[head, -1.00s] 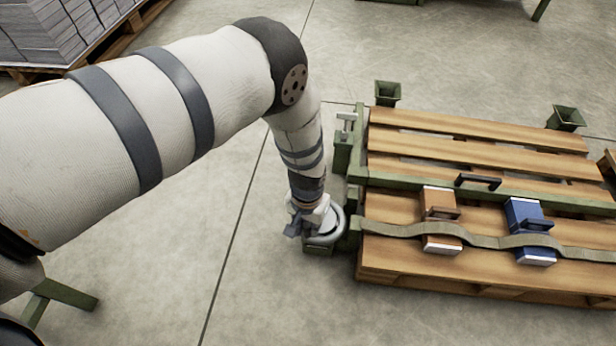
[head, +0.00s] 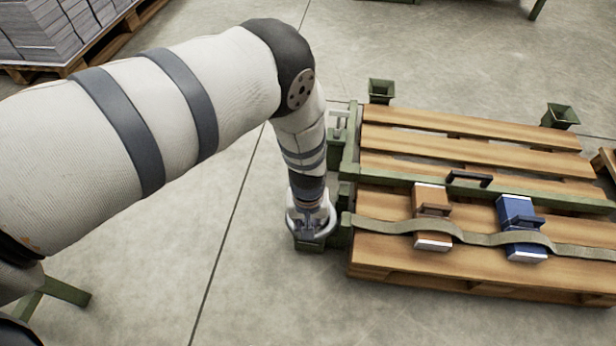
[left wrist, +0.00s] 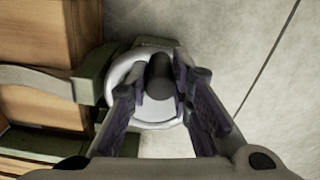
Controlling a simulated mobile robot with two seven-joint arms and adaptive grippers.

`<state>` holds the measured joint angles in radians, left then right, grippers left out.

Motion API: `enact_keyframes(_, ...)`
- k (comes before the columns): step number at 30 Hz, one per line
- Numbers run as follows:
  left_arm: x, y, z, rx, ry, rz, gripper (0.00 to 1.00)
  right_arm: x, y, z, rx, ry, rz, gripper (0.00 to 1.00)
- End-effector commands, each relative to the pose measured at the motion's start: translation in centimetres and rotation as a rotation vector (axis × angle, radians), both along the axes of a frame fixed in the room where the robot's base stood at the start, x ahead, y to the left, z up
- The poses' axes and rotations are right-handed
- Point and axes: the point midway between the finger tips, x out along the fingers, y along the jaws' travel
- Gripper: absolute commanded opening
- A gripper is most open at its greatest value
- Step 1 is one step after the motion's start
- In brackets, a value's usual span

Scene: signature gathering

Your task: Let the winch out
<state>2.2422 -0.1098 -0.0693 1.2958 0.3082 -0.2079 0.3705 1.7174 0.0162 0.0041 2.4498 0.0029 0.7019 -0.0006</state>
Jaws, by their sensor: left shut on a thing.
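The winch wheel (head: 328,230) is a pale round disc on a green bracket at the left edge of the pallet. My left gripper (head: 308,224) is over it, pointing down. In the left wrist view the pale wheel (left wrist: 125,73) lies between and below the fingers, and a dark upright knob (left wrist: 160,77) stands between the fingertips. My left gripper (left wrist: 165,85) is shut on this knob. A webbing strap (head: 385,227) runs from the winch over a brown book-like block (head: 432,205) and a blue one (head: 517,215). My right gripper is not in view.
The wooden pallet (head: 400,260) has a green rail (head: 400,186) with a dark handle (head: 470,178) across it. Green sockets (head: 381,90) stand at its far edge. A pallet of grey stacks (head: 50,35) is at the back left. The floor left of the winch is clear.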

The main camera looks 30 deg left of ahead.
Motion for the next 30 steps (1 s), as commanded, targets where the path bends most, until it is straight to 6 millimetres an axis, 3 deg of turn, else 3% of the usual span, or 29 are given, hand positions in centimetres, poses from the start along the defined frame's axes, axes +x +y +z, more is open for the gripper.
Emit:
enact_keyframes(9, 0.1, -0.1, 0.0, -0.002, -0.004, 0.004, 0.00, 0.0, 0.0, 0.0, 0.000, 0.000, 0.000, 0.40)
enact_keyframes(10, 0.1, -0.1, 0.0, -0.002, -0.004, 0.004, 0.26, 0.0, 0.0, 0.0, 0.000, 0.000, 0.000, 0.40)
enact_keyframes(12, 0.1, -0.1, 0.0, -0.002, -0.004, 0.003, 0.41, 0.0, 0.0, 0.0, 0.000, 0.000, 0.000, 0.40)
enact_keyframes(22, 0.1, 0.0, 0.5, -0.001, -0.002, 0.003, 0.41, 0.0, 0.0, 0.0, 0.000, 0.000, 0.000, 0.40)
enact_keyframes(26, 0.2, 0.0, 3.2, 0.000, -0.005, 0.003, 0.41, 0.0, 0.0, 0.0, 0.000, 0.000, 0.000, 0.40)
enact_keyframes(30, 0.2, -0.1, 7.1, -0.001, -0.004, 0.003, 0.41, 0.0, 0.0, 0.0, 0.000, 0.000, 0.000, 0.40)
